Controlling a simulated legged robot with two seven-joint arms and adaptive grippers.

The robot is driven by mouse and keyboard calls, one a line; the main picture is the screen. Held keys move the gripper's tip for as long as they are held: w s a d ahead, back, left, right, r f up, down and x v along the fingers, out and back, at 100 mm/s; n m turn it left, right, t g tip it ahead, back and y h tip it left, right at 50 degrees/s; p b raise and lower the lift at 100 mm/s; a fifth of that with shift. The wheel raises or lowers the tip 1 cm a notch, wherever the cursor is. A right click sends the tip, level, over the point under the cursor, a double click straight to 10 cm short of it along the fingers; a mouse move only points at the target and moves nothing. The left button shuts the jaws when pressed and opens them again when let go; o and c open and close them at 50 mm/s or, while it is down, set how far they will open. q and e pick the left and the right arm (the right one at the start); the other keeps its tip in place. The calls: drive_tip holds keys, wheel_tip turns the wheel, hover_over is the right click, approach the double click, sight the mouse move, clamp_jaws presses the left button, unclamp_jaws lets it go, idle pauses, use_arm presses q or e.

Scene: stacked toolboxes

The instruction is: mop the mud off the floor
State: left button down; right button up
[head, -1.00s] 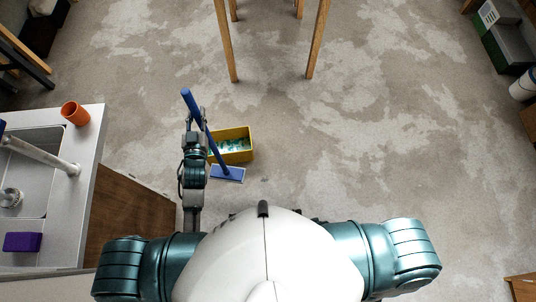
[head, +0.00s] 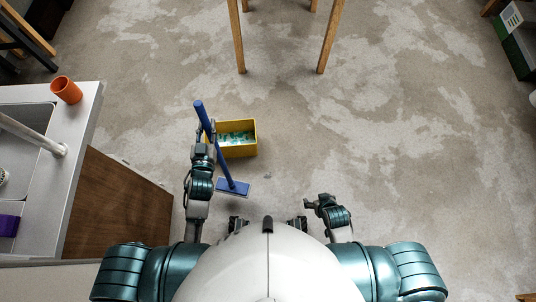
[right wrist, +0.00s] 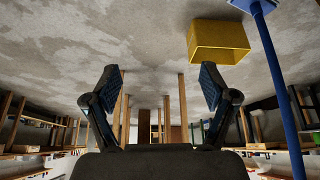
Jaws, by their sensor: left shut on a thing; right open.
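A mop with a blue handle and a flat blue head (head: 233,187) slants down just in front of the yellow bucket (head: 240,152). My left gripper (head: 208,132) is shut on the mop handle, beside the bucket's left end. The mop head appears to be at floor level. The bucket holds greenish-white contents. My right gripper (head: 318,204) is open and empty, low to the right of the mop; its spread fingers show in the right wrist view (right wrist: 160,88), with the bucket (right wrist: 222,42) and mop handle (right wrist: 277,80) beyond. The floor is blotchy; I cannot tell mud from its pattern.
A sink counter (head: 82,138) with an orange cup (head: 66,90) stands at the left. Wooden furniture legs (head: 328,40) stand beyond the bucket. A green and grey box (head: 515,45) is at the far right. The floor (head: 420,150) at the middle right is clear.

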sight(209, 135)
use_arm(q)
wheel_tip(209, 135, down, 3)
drive_tip(key=shift+s+a+f+b, duration=0.1)
drive_tip(key=shift+f+b, duration=0.1)
drive_tip(key=shift+b, duration=0.65)
use_arm(e)
wheel_tip(209, 135, up, 7)
drive_tip(key=t, duration=0.1)
use_arm(q)
drive_tip(key=shift+f, duration=0.1)
